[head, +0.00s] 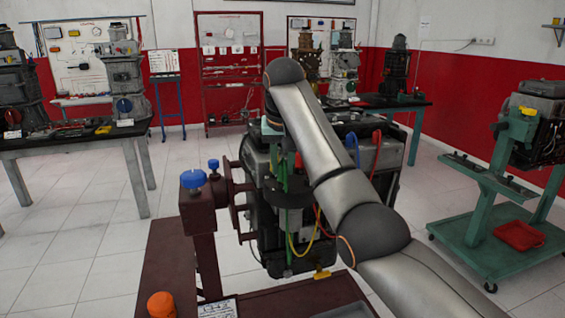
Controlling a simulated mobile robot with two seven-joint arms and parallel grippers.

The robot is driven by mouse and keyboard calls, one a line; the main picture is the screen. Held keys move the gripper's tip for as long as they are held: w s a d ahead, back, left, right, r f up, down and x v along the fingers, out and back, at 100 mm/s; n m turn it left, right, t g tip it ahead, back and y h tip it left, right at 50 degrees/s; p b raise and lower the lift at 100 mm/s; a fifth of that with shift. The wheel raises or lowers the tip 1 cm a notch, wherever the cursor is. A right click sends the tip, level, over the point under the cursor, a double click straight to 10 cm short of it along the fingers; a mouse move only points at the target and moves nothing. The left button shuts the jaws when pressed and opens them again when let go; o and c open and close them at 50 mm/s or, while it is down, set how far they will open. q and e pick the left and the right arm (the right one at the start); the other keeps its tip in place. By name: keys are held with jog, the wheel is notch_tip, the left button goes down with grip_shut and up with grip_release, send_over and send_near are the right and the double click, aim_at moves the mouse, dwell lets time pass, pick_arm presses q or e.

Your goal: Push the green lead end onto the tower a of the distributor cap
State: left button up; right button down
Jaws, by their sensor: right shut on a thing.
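My right arm comes in from the lower right, arches over the engine and bends down to my right gripper (281,150). The gripper is small and partly lost against the dark engine. It is shut on what appears to be the green lead end. The green lead (283,190) runs down the front of the engine below the gripper. I cannot make out the distributor cap or tower a; my arm covers part of the engine top. Whether the lead end touches a tower cannot be told. My left gripper is not in view.
The dark engine (262,228) sits on a maroon stand (168,262) with blue knobs (193,178). A yellow lead (303,248), a blue lead (352,147) and a red lead (377,150) hang nearby. A green trolley (480,225) stands right.

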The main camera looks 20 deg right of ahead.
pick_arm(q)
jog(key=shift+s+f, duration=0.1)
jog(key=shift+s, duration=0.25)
pick_arm(e)
jog(key=shift+f, duration=0.15)
dwell(0.3)
jog(key=c, duration=0.6)
grip_release()
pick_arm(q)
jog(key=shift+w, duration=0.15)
